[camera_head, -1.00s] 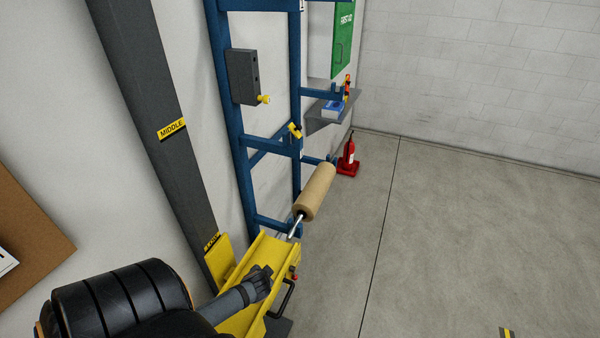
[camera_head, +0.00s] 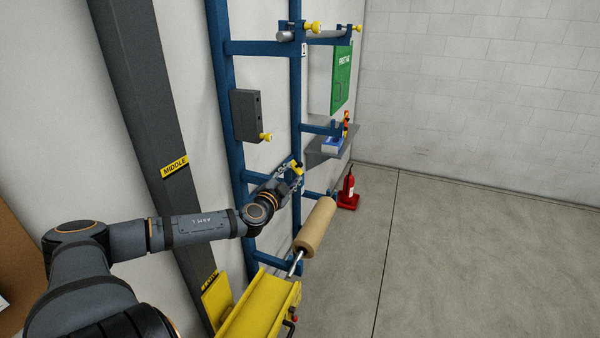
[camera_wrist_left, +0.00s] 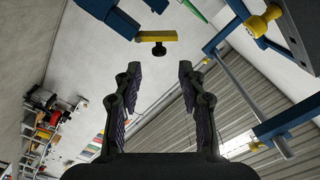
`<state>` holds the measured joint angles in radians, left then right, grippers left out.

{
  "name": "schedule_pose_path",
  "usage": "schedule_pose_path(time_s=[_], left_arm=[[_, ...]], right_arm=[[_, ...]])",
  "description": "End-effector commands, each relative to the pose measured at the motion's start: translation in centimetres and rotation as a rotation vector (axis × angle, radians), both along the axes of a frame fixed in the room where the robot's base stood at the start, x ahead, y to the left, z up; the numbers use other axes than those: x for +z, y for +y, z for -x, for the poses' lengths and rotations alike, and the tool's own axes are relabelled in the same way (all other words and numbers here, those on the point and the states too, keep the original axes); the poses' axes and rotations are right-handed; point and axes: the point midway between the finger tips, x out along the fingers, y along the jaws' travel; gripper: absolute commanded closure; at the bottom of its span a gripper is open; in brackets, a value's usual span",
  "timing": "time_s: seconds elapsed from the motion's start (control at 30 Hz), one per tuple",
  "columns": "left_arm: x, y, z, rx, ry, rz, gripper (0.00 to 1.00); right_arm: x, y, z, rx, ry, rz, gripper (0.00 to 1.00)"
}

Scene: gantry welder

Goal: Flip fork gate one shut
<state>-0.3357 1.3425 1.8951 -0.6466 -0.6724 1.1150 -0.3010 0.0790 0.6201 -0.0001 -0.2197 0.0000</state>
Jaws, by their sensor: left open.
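A small yellow gate (camera_head: 296,167) with a dark knob sits at a crossbar of the blue rack (camera_head: 297,105), partly hidden by my left gripper (camera_head: 290,182). In the left wrist view the yellow gate (camera_wrist_left: 155,36) is a short bar with a black knob below it, ahead of the fingertips. My left gripper (camera_wrist_left: 157,72) is open and empty, with its two fingers spread on either side of the line to the knob. The gap to the knob is hard to judge. I cannot tell which number this gate bears. My right gripper is not in view.
Upper yellow knobs (camera_head: 313,27) and a grey box (camera_head: 246,116) are on the rack. A red extinguisher (camera_head: 350,190) stands behind. The floor at right is clear.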

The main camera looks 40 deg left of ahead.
Motion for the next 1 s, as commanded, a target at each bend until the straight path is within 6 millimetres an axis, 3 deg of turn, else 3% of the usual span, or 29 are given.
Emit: schedule_pose_path(time_s=[0.03, 0.2, 0.27, 0.53, 0.7, 1.0], left_arm=[[-0.5, 0.5, -0.6, 0.01, -0.007, 0.007, 0.59], [-0.4, 0.9, -2.6, 0.004, -0.009, 0.013, 0.59], [0.4, 1.4, -3.2, 0.009, -0.006, 0.014, 0.59], [0.5, 2.2, -6.2, 0.006, -0.002, 0.01, 0.59], [0.1, 2.4, -7.4, 0.002, 0.001, 0.004, 0.59], [-0.1, 2.4, -7.6, 0.0, 0.001, 0.0, 0.59]], right_arm=[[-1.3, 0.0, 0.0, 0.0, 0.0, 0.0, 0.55], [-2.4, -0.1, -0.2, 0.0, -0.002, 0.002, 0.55], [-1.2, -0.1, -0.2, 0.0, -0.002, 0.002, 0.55], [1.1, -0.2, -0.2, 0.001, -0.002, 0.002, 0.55], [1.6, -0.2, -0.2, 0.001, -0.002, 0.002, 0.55], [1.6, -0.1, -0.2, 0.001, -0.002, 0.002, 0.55]])
